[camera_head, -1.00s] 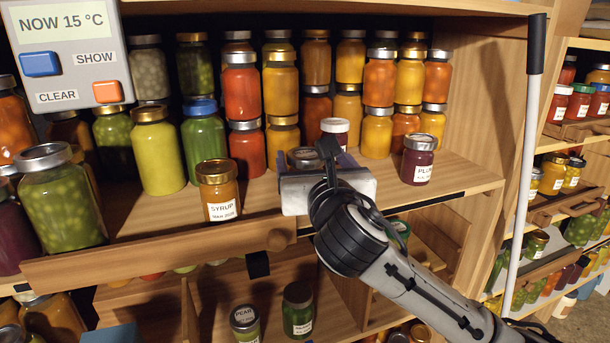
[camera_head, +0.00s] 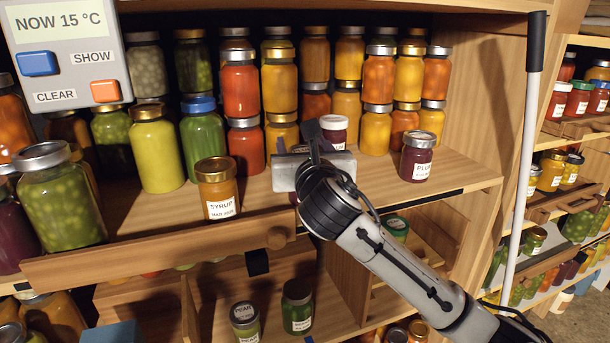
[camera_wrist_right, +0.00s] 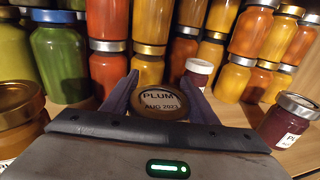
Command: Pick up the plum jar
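A jar lid reading "PLUM AUG 2023" (camera_wrist_right: 158,102) lies between the two fingers of my right gripper (camera_wrist_right: 163,78) in the right wrist view. The fingers stand apart on either side of it, and I see no clear grip. In the head view my right gripper (camera_head: 303,150) is over the shelf and hides most of this jar. Another dark jar with a "PLUM" label (camera_head: 417,160) stands to the right near the shelf's front; it also shows in the right wrist view (camera_wrist_right: 288,122). A smaller dark jar with a pale lid (camera_head: 334,130) stands just behind the gripper. My left gripper is out of view.
A syrup jar (camera_head: 217,190) stands left of the gripper at the shelf front. Stacked orange and yellow jars (camera_head: 376,134) fill the back. A white pole (camera_head: 523,160) stands at the right. Bare shelf (camera_head: 455,172) lies at the right end.

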